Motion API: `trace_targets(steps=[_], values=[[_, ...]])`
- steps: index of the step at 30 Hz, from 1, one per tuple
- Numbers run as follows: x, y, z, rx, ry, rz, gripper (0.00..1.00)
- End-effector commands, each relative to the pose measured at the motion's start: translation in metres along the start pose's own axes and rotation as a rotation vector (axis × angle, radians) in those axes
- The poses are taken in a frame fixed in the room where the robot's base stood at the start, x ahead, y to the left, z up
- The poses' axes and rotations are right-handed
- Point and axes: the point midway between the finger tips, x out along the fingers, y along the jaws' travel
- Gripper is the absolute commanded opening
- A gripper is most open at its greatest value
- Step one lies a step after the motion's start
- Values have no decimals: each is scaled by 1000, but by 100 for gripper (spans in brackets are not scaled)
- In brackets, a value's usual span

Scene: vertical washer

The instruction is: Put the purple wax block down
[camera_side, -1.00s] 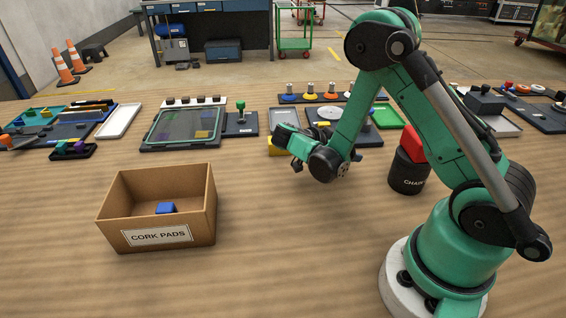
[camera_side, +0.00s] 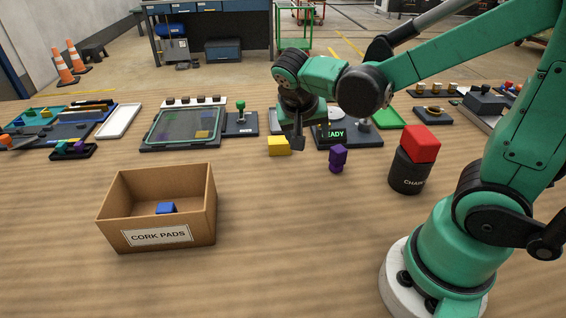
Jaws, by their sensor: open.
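The purple wax block (camera_side: 338,156) is at the middle right of the wooden table, in front of a dark unit with a lit "READY" display. It looks upright, with a wider upper part above a narrower lower part; I cannot tell whether these are one piece or two. My gripper (camera_side: 297,144) is to its left, pointing down, apart from it and open. Nothing shows held in it. The fingertips are small and dark, close to the right end of a yellow block (camera_side: 279,146).
A cardboard box (camera_side: 117,224) labelled "CORK PADS" holds a blue block (camera_side: 165,207) at the left front. A red block (camera_side: 421,144) sits on a black cylinder (camera_side: 408,172) to the right. Trays and fixtures line the back. The front middle of the table is clear.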

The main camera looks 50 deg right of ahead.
Motion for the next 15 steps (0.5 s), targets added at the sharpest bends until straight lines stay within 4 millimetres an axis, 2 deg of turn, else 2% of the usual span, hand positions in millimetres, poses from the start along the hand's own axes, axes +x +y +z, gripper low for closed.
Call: trace_targets(steps=[3,6,10,15], values=[[-21,-4,15,-236,8,-223,69],[-37,-9,27,-402,62,-391,69],[-52,-14,38,-545,155,-542,69],[-62,-18,44,-624,233,-626,69]])
